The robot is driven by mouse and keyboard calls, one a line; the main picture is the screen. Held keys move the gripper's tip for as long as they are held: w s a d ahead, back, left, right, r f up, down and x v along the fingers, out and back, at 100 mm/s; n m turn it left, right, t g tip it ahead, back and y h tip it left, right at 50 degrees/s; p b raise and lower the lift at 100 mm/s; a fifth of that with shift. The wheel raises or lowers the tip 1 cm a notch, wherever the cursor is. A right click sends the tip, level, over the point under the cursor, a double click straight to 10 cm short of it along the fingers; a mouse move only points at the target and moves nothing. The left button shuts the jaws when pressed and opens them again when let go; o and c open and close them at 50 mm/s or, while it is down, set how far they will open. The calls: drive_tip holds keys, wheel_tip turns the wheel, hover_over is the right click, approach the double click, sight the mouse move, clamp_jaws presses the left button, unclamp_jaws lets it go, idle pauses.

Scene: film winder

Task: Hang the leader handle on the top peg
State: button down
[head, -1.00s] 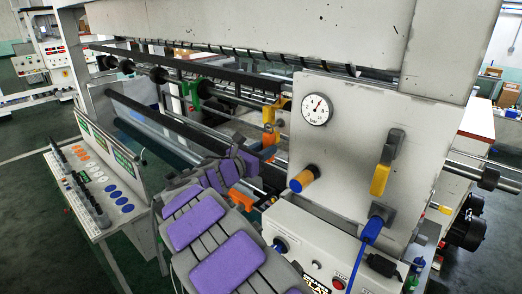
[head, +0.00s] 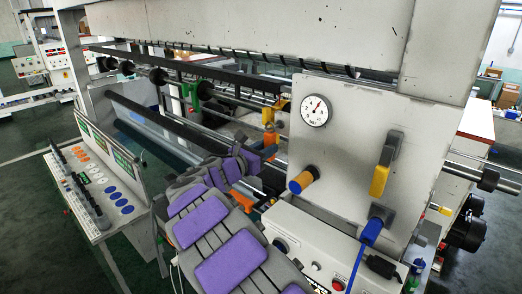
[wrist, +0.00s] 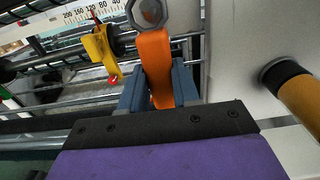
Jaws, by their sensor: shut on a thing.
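The orange leader handle (wrist: 155,65) stands between the two blue-grey fingers of my gripper (wrist: 159,92) in the wrist view. The fingers are shut on it from both sides. A grey hexagonal peg head (wrist: 147,12) is at the top of the wrist view, right at the handle's upper end. I cannot tell whether the handle hangs on it or only lies in line with it. In the head view the orange handle (head: 270,138) shows small, just beyond my purple-padded arm, left of the machine's front panel. The fingers are mostly hidden there.
A yellow knob (head: 303,180) juts from the panel (head: 345,140), right of my gripper, and also shows in the wrist view (wrist: 300,95). A yellow part (wrist: 100,52) hangs on a rod to the left. Rollers and rods run behind. A control box (head: 310,250) sits below.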

drive_tip(key=shift+w, duration=0.1)
idle(0.3)
drive_tip(key=shift+d+f, duration=0.1)
drive_tip(key=shift+f, duration=0.45)
drive_tip(key=shift+f, duration=0.3)
drive_tip(key=c, duration=0.7)
unclamp_jaws()
drive_tip(key=shift+r, duration=0.1)
drive_tip(key=shift+c, duration=0.2)
drive_tip(key=shift+r, duration=0.1)
drive_tip(key=shift+s, duration=0.2)
